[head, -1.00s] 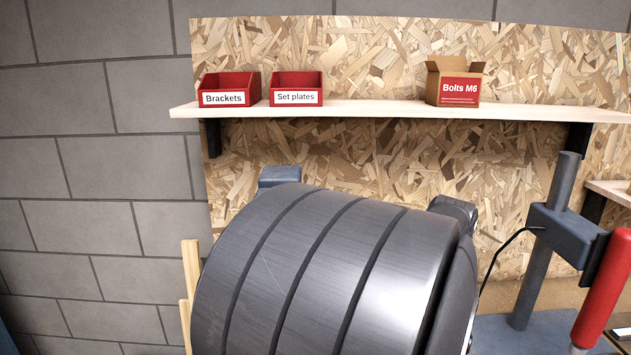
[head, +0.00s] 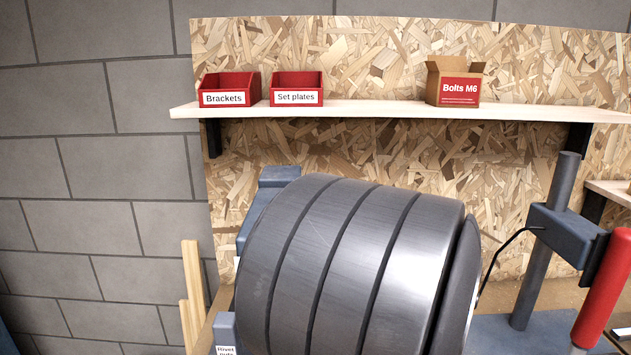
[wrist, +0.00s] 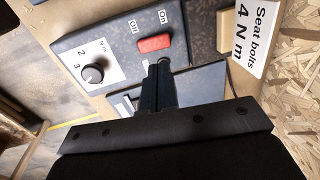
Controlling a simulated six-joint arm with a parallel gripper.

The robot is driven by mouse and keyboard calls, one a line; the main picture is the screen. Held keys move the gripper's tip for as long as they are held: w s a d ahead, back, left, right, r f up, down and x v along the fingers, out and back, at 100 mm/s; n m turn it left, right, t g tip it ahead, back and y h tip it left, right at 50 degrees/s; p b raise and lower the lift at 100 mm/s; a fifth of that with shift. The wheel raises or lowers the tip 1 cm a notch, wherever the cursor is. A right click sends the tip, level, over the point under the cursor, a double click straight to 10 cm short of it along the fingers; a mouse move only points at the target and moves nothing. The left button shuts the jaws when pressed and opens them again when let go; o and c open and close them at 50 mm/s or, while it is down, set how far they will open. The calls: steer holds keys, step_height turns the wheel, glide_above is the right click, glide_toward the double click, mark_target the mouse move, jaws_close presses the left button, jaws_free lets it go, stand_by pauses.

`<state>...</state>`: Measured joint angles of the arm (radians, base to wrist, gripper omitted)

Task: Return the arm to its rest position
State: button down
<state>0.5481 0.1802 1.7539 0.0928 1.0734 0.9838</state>
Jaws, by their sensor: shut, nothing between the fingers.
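My arm's large dark grey ribbed link fills the lower middle of the head view, and my gripper does not show there. In the wrist view my gripper (wrist: 160,70) is shut, its dark fingers together with nothing between them. Beyond the fingertips is a dark control panel (wrist: 110,35) with a red rocker switch (wrist: 154,44) marked On and Off. A white dial plate with a black knob (wrist: 93,73) is to the left of the fingers. I cannot tell whether the fingertips touch the panel.
A shelf (head: 370,110) at the back carries the red Brackets bin (head: 228,88), the red Set plates bin (head: 297,88) and the Bolts M6 box (head: 454,83). A blue press-like stand with a red handle (head: 603,290) is at the right. A "Seat bolts 4 N m" label (wrist: 250,35) is beside the panel.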

steer(key=r, duration=0.4)
steer(key=s+r, duration=0.1)
steer(key=shift+r, duration=0.4)
steer(key=c, duration=2.1)
jaws_free()
steer(key=o, duration=0.9)
steer(key=shift+c, duration=0.2)
steer(key=f+n, duration=0.5)
steer(key=n, duration=0.1)
steer(key=w+f+n+g, duration=0.1)
steer(key=f+n, duration=0.4)
steer(key=n, duration=0.1)
steer(key=f+n, duration=0.5)
steer(key=n, duration=0.1)
steer(key=shift+w+g, duration=0.35)
steer(key=shift+g, duration=0.05)
